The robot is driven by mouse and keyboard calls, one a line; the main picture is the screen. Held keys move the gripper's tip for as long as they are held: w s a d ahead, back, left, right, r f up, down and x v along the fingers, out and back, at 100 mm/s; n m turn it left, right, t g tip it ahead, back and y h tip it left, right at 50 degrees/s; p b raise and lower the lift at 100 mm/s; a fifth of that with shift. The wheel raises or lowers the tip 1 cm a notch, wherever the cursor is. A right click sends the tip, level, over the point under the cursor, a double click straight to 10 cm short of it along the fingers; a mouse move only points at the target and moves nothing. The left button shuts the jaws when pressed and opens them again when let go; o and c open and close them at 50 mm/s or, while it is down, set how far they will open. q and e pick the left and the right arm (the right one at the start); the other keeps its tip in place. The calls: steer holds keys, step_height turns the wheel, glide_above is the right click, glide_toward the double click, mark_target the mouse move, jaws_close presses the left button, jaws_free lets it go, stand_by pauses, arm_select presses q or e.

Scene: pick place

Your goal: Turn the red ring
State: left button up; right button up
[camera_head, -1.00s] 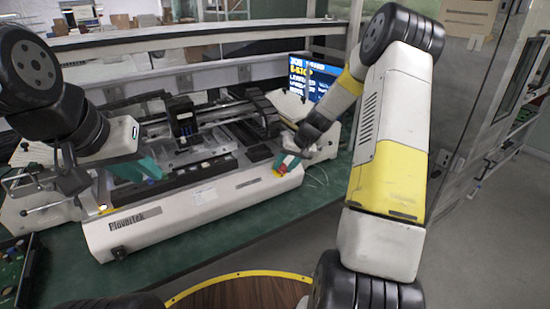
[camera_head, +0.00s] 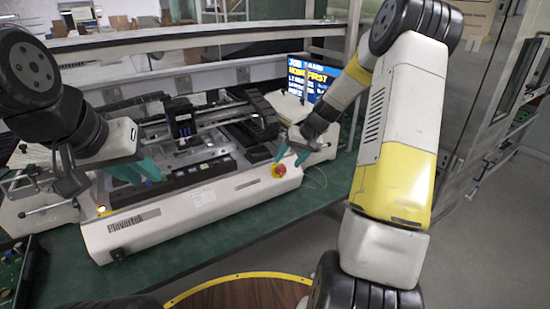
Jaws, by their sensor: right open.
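The red ring (camera_head: 279,170) is a round red knob on a yellow base at the right front corner of the white machine (camera_head: 205,200). It is now clear of the fingers in view. My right gripper (camera_head: 291,156) has teal fingers spread apart, just above and to the right of the ring, empty and not touching it as far as I can see. My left gripper (camera_head: 137,170), also with teal fingers, hangs over the left front part of the machine. Its finger gap is hard to make out.
A screen (camera_head: 310,78) behind the machine shows yellow and white text on blue, with "HOME FIRST" readable. The machine stands on a green bench top (camera_head: 180,250). A small light (camera_head: 101,209) glows at the machine's left front. A round wooden surface (camera_head: 240,294) with a yellow rim is nearest.

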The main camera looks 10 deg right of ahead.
steer(key=shift+v, duration=1.55)
steer(key=s+a+r+h, duration=0.1)
steer(key=s+a+r, duration=0.4)
steer(key=r, duration=0.4)
steer(key=s+a+r+t, duration=0.1)
steer(key=s+r, duration=0.4)
steer(key=s, duration=0.8)
steer(key=s+a+r+n+t+h, duration=0.1)
steer(key=s+r, duration=0.4)
steer(key=s, duration=0.7)
steer(key=shift+s+a, duration=0.4)
steer(key=shift+a, duration=0.15)
